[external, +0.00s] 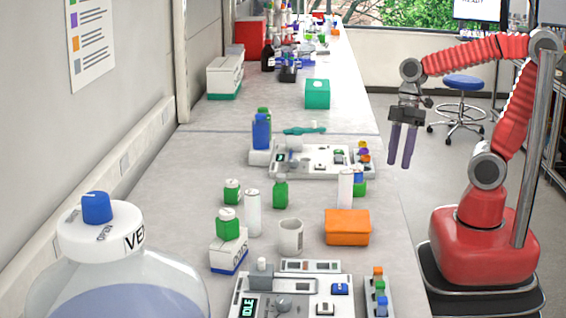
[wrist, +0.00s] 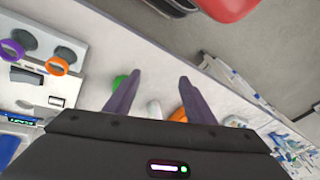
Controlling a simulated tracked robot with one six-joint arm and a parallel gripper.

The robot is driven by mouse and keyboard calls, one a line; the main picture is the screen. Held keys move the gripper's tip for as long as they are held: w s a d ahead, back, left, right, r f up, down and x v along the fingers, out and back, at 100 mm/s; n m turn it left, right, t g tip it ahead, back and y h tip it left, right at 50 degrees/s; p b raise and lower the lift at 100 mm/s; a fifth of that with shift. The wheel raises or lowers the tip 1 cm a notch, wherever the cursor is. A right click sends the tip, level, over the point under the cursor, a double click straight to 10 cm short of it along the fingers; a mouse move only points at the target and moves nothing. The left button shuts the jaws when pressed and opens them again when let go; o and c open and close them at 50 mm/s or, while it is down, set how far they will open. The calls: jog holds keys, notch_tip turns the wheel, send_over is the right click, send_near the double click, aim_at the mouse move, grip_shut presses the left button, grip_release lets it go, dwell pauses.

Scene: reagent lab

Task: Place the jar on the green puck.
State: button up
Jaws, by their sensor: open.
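Several small green jars with white lids stand on the bench: one at the left (external: 232,191), one near the middle (external: 280,193), and one on a white box (external: 228,225). I cannot tell which is the task's jar. No plain green puck can be made out for certain. A green thing with a blue top (external: 360,185) stands partly behind a white cylinder (external: 345,188). My gripper (external: 400,165) is open and empty, pointing down beside the bench's right edge. In the wrist view its fingers (wrist: 160,77) are apart, with a green thing (wrist: 119,82) partly behind the left one.
An orange box (external: 347,227) and a white mug (external: 291,236) stand on the near bench. A white device tray (external: 310,172) lies farther back, a teal box (external: 317,94) beyond it. A large bottle (external: 115,270) fills the near left corner. The bench centre has some bare room.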

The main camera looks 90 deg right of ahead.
jog(key=shift+a+r+m+t+h, duration=0.25)
jog(key=shift+r+m+t+h, duration=0.35)
jog(key=shift+r+m, duration=0.25)
jog(key=shift+a+r+m+t+h, duration=0.25)
jog(key=shift+r+m+t+h, duration=0.35)
jog(key=shift+r+m, duration=0.2)
jog(key=shift+a+r+m+t+h, duration=0.25)
jog(key=shift+r+m+t+h, duration=0.3)
jog(key=shift+r+m, duration=0.25)
